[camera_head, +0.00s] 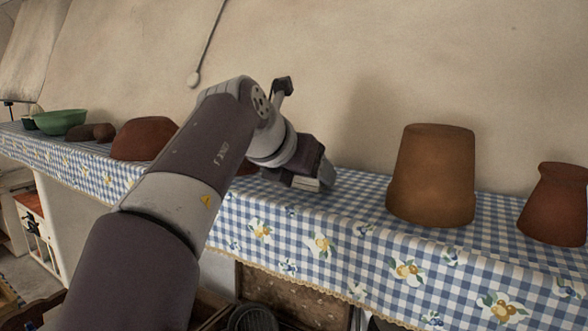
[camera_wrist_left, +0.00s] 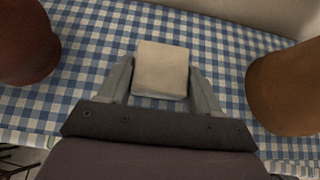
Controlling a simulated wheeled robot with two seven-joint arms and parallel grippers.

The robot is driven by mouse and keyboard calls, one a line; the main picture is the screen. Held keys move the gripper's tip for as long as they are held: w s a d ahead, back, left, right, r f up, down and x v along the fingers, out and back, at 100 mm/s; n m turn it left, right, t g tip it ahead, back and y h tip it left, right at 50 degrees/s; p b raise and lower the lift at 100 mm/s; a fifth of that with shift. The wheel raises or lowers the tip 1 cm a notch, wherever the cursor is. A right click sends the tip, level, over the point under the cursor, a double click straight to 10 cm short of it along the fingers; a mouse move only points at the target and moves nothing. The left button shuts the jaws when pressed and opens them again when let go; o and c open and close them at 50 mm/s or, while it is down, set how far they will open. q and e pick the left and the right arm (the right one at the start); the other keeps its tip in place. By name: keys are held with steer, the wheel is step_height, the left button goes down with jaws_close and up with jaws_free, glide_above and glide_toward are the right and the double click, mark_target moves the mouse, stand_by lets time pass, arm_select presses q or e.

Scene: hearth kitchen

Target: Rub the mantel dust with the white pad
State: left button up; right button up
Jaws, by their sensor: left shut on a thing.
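My left gripper (camera_head: 306,178) is over the mantel, between the brown pots, and shut on the white pad (camera_head: 306,185). In the left wrist view the pale square pad (camera_wrist_left: 162,68) sits between the two fingers of the gripper (camera_wrist_left: 162,84). The pad is down close to the blue-and-white checked cloth on the mantel (camera_head: 350,205); I cannot tell whether it touches. I cannot make out any dust on the cloth; it may be hidden by the pad or gripper. My right gripper is not in view.
A tall brown pot (camera_head: 432,175) stands right of the gripper, and a smaller reddish pot (camera_head: 556,205) further right. A domed brown pot (camera_head: 145,138), small brown things (camera_head: 90,132) and a green bowl (camera_head: 60,122) stand left. The wall (camera_head: 340,80) rises close behind.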

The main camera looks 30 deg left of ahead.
arm_select(q)
steer(key=shift+s+d, duration=0.15)
steer(key=shift+d, duration=0.75)
steer(key=shift+w+a, duration=0.15)
steer(key=shift+a, duration=0.85)
steer(key=shift+w+a, duration=0.1)
steer(key=shift+a, duration=0.85)
steer(key=shift+w+a+f, duration=0.1)
steer(key=shift+a+f, duration=0.05)
steer(key=shift+a, duration=1.65)
step_height(320, 180, up, 5)
steer(key=shift+w+a+r, duration=0.1)
steer(key=shift+r, duration=0.45)
